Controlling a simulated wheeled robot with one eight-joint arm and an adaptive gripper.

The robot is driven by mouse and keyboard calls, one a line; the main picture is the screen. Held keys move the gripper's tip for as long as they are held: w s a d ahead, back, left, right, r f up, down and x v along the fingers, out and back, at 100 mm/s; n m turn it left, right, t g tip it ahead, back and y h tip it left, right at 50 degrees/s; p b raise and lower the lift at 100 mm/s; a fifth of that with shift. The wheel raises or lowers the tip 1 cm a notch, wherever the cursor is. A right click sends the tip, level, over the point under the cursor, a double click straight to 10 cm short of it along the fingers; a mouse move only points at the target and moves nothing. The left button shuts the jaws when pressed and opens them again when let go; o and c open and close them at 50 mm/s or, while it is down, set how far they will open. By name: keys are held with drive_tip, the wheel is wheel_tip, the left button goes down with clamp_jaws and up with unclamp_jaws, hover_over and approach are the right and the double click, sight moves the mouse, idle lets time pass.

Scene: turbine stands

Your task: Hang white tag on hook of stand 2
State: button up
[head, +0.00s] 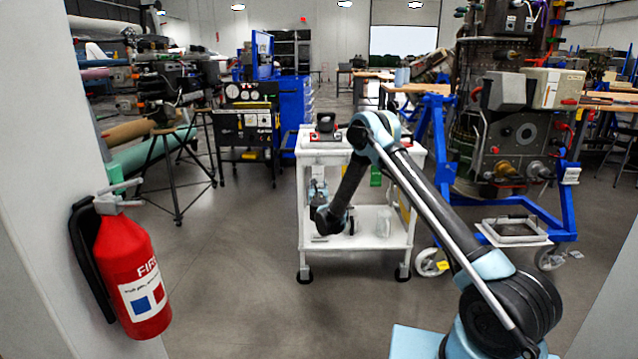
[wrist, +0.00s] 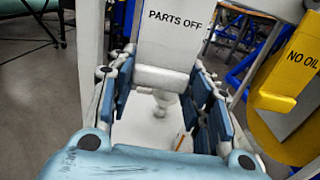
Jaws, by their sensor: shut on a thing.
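The white tag (wrist: 172,45), printed PARTS OFF, stands upright between the blue finger pads of my gripper (wrist: 163,88) in the wrist view. My gripper is shut on its lower part. The tag's top runs out of the picture, so I cannot tell whether it hangs from anything. In the head view my arm reaches down in front of a white cart (head: 375,243), and the tag cannot be made out there. A turbine stand with a blue frame (head: 441,150) is at the right. No stand number or hook can be made out.
A yellow tag (wrist: 290,75) reading NO OIL hangs close to the right of my gripper. A green tag (head: 375,176) hangs at the cart. A red fire extinguisher (head: 130,270) is on the left wall. The floor left of the cart is clear.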

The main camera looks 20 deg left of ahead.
drive_tip(key=shift+s+d, duration=0.2)
drive_tip(key=shift+s, duration=0.4)
drive_tip(key=shift+v, duration=1.25)
